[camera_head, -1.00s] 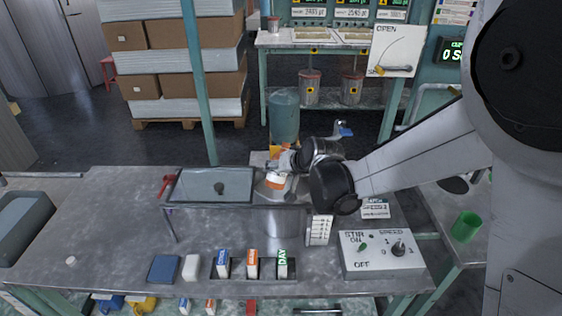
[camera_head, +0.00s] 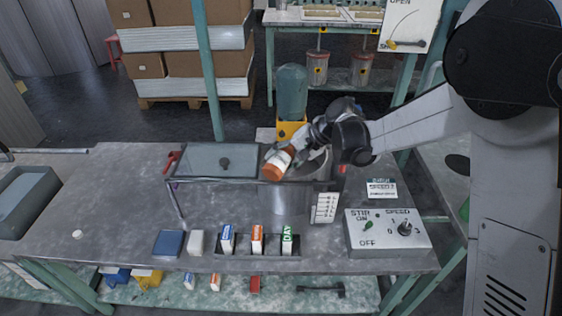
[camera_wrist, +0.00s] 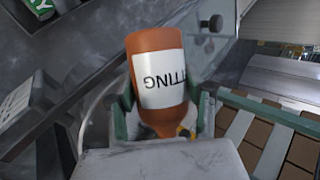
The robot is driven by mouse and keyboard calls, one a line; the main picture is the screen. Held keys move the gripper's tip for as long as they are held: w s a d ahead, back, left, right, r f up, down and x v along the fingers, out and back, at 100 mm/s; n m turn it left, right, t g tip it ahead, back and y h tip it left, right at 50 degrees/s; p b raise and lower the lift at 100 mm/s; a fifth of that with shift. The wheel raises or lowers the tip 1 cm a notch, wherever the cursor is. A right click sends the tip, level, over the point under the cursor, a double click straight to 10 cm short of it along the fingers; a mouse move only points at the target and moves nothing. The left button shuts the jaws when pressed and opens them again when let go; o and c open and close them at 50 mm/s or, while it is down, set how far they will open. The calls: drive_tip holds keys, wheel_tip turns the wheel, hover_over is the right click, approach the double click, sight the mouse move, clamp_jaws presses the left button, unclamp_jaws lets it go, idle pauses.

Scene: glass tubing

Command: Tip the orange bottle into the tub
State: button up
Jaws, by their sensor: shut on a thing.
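The orange bottle (camera_head: 275,167) with a white label is tilted steeply in the head view, one orange end pointing down and left. It also fills the middle of the wrist view (camera_wrist: 154,47), narrowing toward the bottom. My gripper (camera_head: 297,147) is shut on the bottle, with green-grey fingers (camera_wrist: 161,117) on both sides of it in the wrist view. The tub (camera_head: 289,202) is a steel cylinder set in the bench; the bottle is at its rim, over or just in front of the opening. The inside of the tub and any flow are not visible.
A glass lid (camera_head: 215,160) with a dark knob lies left of the tub. A stir control box (camera_head: 387,236) stands to the right. Small labelled boxes (camera_head: 257,240) stand in a rack in front.

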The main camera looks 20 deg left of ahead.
drive_tip(key=f+m+g+y+b, duration=0.1)
drive_tip(key=g+b, duration=0.1)
drive_tip(key=b, duration=0.1)
drive_tip(key=shift+w+f+g, duration=0.1)
drive_tip(key=shift+f+g, duration=0.1)
drive_tip(key=shift+g, duration=0.2)
drive_tip(key=shift+w+d+r+m+g+y+b, duration=0.1)
drive_tip(key=shift+w+r+m+g+y+b, duration=0.25)
drive_tip(key=shift+r+g, duration=0.3)
drive_tip(key=shift+w+r+m+g+y+b, duration=0.15)
drive_tip(key=shift+r+m+g+b, duration=0.2)
drive_tip(key=shift+r+m+g, duration=0.25)
drive_tip(key=shift+s, duration=0.1)
idle(0.4)
